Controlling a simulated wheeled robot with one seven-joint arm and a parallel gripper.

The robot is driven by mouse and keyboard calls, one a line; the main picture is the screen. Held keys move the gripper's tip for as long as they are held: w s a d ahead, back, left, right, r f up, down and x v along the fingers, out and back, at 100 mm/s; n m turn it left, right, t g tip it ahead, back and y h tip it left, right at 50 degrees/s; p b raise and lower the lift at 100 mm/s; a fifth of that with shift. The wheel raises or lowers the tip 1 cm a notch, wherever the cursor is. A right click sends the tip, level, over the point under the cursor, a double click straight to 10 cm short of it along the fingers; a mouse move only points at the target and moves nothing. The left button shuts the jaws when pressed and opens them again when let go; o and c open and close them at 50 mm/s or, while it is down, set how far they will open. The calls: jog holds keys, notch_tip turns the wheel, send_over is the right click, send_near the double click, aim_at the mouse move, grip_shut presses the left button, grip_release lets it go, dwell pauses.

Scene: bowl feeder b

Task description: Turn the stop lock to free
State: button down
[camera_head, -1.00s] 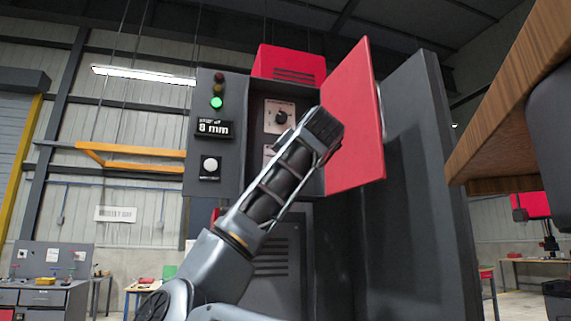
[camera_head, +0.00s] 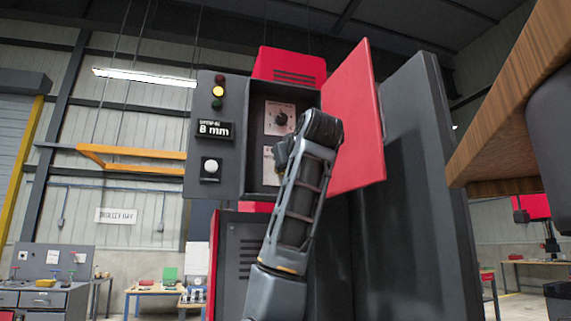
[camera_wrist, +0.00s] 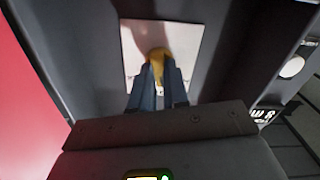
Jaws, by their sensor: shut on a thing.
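The stop lock appears to be the yellow knob (camera_wrist: 158,53) on a white plate (camera_wrist: 186,38) inside the open cabinet; its lettering cannot be read. My gripper (camera_wrist: 158,68) is shut on this knob, one finger on each side. Much of the knob is hidden between the fingers, so its setting cannot be told. In the head view my gripper reaches into the cabinet at the lower plate (camera_head: 267,166), which my wrist mostly covers.
A black rotary knob (camera_head: 281,118) sits on the plate above. The red door (camera_head: 357,125) stands open at the right, close to my wrist. The left panel carries an indicator lamp stack with amber lit (camera_head: 218,91), an 8 mm display (camera_head: 214,130) and a white button (camera_head: 210,168).

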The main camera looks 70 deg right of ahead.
jog(key=n, duration=0.5)
jog(key=shift+a+n+p, duration=0.1)
jog(key=shift+n+p, duration=0.25)
jog(key=shift+n, duration=0.35)
jog(key=c, duration=1.1)
grip_release()
jog(key=b+v, duration=0.2)
jog(key=v, duration=0.5)
jog(key=shift+s+a, duration=0.25)
jog(key=shift+a, duration=0.15)
